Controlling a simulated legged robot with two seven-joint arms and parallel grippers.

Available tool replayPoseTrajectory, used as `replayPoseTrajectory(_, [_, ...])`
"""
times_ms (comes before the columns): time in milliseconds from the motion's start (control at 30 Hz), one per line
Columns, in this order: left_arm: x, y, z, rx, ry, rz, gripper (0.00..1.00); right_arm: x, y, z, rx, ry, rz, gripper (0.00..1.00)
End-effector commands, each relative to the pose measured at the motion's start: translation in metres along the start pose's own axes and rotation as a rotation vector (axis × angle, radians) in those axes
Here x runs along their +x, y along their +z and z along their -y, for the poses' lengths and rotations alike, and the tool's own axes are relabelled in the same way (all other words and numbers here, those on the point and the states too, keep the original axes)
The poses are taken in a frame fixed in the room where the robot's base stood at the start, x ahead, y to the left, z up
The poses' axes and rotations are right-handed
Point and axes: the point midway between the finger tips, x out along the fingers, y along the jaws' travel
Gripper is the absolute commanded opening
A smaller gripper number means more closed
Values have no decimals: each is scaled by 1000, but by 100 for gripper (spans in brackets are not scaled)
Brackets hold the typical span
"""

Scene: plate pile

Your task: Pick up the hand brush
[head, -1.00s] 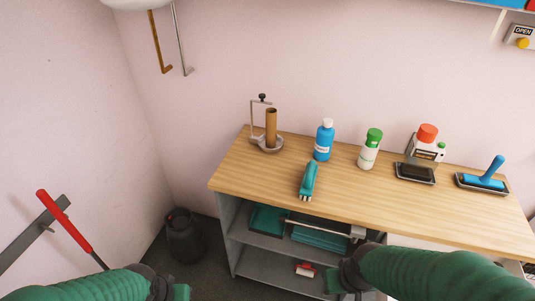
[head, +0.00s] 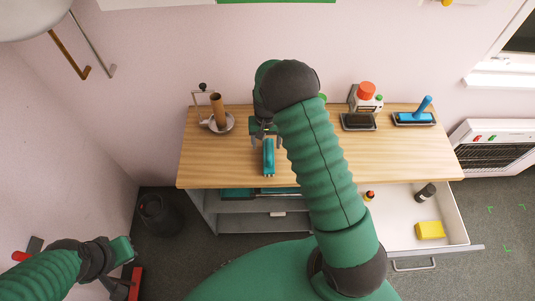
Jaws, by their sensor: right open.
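The teal hand brush (head: 269,163) lies on the wooden worktop (head: 220,165) near its front edge, bristle end toward me. My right arm reaches over the worktop from the lower right. My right gripper (head: 267,142) is open at the far end of the brush, with its fingers at either side of it. My wrist hides part of the fingers, and I cannot tell if they touch the brush. My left gripper (head: 128,250) is low at the left, away from the worktop, and its jaws are unclear.
A holder with a brown tube (head: 218,110) stands left of the brush. A red-capped container (head: 366,98), a black tray (head: 358,122) and a blue-handled roller (head: 420,112) stand right. Below, an open drawer (head: 400,205) holds a yellow sponge (head: 430,230). A dark bin (head: 160,215) stands left.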

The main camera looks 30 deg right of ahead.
Motion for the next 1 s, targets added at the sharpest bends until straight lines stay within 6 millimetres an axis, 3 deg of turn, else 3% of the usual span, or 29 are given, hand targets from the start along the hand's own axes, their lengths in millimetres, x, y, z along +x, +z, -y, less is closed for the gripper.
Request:
replayPoseTrajectory(167, [-10, -3, 0, 0, 0, 0, 0, 16, 2, -2, 2, 0, 2, 65])
replayPoseTrajectory(300, [-27, -7, 0, 1, 0, -1, 0, 38, 10, -7, 2, 0, 3, 65])
replayPoseTrajectory(400, [-28, -7, 0, 1, 0, -1, 0, 56, 8, -6, 1, -1, -2, 65])
replayPoseTrajectory(667, [-27, -7, 0, 0, 0, -1, 0, 62, 7, -4, 0, -1, -4, 64])
replayPoseTrajectory(1000, [-27, -7, 0, 0, 0, -1, 0, 62, 7, -5, 0, -2, -4, 20])
